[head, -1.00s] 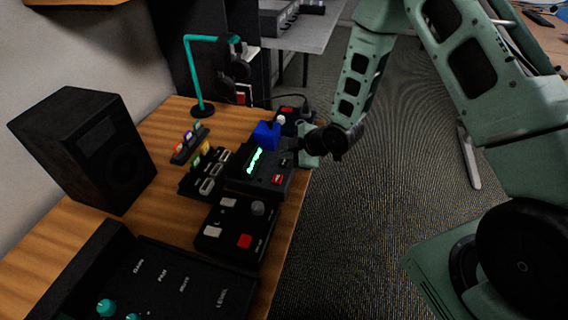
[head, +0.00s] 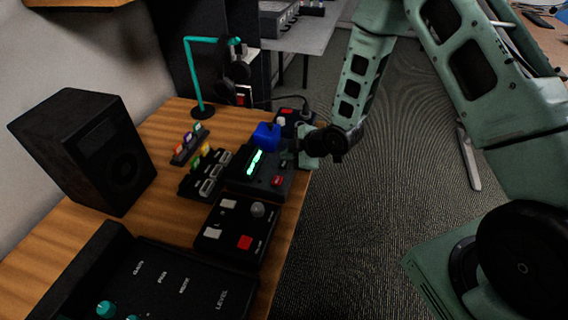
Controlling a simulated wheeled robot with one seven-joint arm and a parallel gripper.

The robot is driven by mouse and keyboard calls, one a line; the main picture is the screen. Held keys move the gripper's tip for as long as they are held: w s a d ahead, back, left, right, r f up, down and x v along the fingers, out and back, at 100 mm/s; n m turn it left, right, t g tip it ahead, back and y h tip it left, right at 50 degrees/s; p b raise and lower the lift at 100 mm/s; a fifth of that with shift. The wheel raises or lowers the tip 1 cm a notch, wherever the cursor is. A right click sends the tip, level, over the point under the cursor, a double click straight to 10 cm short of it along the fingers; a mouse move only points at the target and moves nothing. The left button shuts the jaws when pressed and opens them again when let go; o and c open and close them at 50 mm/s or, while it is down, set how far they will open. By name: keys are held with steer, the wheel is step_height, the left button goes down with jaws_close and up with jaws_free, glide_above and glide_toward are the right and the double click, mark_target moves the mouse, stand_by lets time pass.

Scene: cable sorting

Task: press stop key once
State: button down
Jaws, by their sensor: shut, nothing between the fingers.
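A black device with a lit green display (head: 255,162) sits near the right edge of the wooden desk. It has a red key (head: 277,181) at its front right. A second red key (head: 245,242) is on the nearer black box with a grey knob, and a third red patch (head: 287,111) is on a box farther back. The labels are too small to tell which is the stop key. My gripper (head: 288,158) is shut and empty, over the right side of the display device, just behind its red key. Whether it touches the device cannot be told.
A blue block (head: 266,135) stands close left of my gripper. Small coloured pieces in black holders (head: 207,172), a speaker (head: 87,150) and a headphone stand (head: 195,80) are farther left. A large control panel (head: 165,285) is in front. Open floor lies to the right.

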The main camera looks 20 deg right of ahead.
mark_target(288, 165)
steer(key=shift+f, duration=0.1)
stand_by(0.7)
steer(key=shift+f+b, duration=0.35)
steer(key=shift+b, duration=0.15)
steer(key=shift+f+b, duration=0.4)
stand_by(0.5)
steer(key=shift+r, duration=0.1)
steer(key=shift+r+p, duration=0.5)
steer(key=shift+r, duration=0.25)
steer(key=shift+r+p, duration=1.65)
steer(key=shift+r, duration=0.9)
